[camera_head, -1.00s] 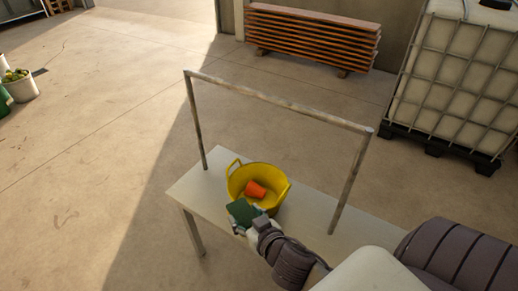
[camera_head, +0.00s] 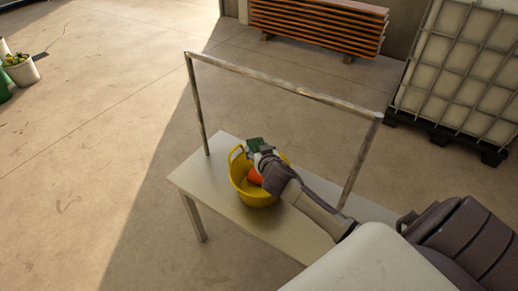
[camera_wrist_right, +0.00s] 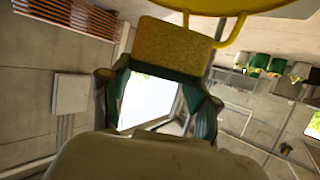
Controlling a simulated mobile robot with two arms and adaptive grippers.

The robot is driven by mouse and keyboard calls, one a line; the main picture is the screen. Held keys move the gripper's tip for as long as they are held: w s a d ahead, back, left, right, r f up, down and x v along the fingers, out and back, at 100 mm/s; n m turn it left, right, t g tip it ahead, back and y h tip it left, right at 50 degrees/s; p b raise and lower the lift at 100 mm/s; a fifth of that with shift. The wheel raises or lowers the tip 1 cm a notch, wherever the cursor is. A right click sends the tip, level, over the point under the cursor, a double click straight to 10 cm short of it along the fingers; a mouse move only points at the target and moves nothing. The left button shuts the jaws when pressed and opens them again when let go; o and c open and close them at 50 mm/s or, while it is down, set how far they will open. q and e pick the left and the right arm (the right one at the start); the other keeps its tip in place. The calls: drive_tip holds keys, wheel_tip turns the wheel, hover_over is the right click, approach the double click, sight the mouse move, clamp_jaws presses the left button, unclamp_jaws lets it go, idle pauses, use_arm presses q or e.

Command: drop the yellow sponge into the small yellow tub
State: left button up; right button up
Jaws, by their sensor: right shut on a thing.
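The small yellow tub (camera_head: 262,199) stands on the table with an orange thing (camera_head: 255,177) inside. My right gripper (camera_head: 262,152) is shut on the sponge (camera_head: 257,143), over the far part of the tub in the head view. The sponge shows its dark green face there. In the right wrist view the yellow side of the sponge (camera_wrist_right: 175,43) shows between the fingers of my right gripper (camera_wrist_right: 160,75), and the tub's yellow rim (camera_wrist_right: 215,7) is at the top edge. My arm hides part of the tub's right side. My left gripper is not in view.
A metal frame (camera_head: 285,90) rises from the pale table (camera_head: 215,190), its crossbar behind the tub. The table top left of the tub is bare. A caged white tank (camera_head: 460,70) and stacked orange boards (camera_head: 320,25) stand beyond on the floor.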

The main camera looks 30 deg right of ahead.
wheel_tip(320, 180, down, 3)
drive_tip(key=shift+r+b, duration=0.1)
drive_tip(key=shift+b, duration=0.75)
drive_tip(key=shift+r, duration=0.1)
drive_tip(key=o, duration=0.8)
drive_tip(key=shift+s, duration=0.2)
drive_tip(key=v, duration=1.1)
drive_tip(key=shift+s+a+r, duration=0.1)
drive_tip(key=shift+s+r, duration=0.05)
drive_tip(key=shift+s, duration=0.2)
